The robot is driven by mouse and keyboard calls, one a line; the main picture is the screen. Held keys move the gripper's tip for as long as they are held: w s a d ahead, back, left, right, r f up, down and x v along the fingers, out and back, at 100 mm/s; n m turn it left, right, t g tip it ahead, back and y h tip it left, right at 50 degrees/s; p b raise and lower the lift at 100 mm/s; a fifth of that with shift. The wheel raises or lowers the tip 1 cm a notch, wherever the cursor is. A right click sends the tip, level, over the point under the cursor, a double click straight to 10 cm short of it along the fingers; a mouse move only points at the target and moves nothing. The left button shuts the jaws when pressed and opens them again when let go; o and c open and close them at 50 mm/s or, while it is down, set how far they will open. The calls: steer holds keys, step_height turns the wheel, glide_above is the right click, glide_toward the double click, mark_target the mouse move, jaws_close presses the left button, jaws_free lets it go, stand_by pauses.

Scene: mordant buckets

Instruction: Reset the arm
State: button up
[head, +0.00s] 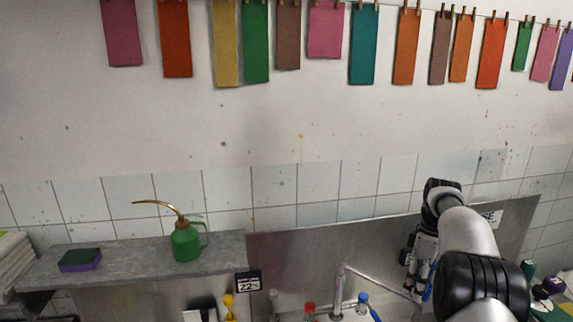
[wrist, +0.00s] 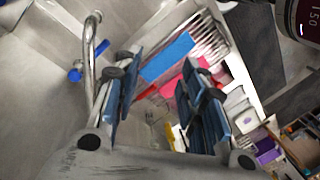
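My arm reaches in from the lower right of the head view and bends over at its top. My gripper (head: 420,283) hangs down in front of the metal splashback, to the right of the tap. In the wrist view my gripper (wrist: 160,92) has its two blue-padded fingers well apart, with nothing held between them. A blue flat piece and pinkish-red pieces show beyond the gap; I cannot tell exactly what they are.
The tap (head: 340,290) with red and blue handles stands close left of my gripper. A green oil can (head: 186,243) and a sponge (head: 80,260) sit on the grey ledge (head: 135,262). Coloured cloth swatches (head: 364,45) hang along the wall above. Dark bottles (head: 552,286) stand at far right.

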steer(key=s+a+r+m+t+h+b, duration=0.1)
steer(key=s+a+r+m+t+b, duration=0.35)
steer(key=s+a+b, duration=0.75)
steer(key=s+a+f+m+b, duration=0.1)
steer(key=s+a+f+b, duration=0.1)
steer(key=s+f, duration=0.2)
steer(key=s+a+f+m+t+b, duration=0.1)
steer(key=s+a+f+m+b, duration=0.1)
steer(key=s, duration=0.9)
steer(key=s+a+f+m+t+b, duration=0.1)
steer(key=s+a+f+m+b, duration=0.1)
steer(key=s+f, duration=0.5)
steer(key=shift+s+a+b, duration=0.45)
steer(key=shift+a, duration=0.5)
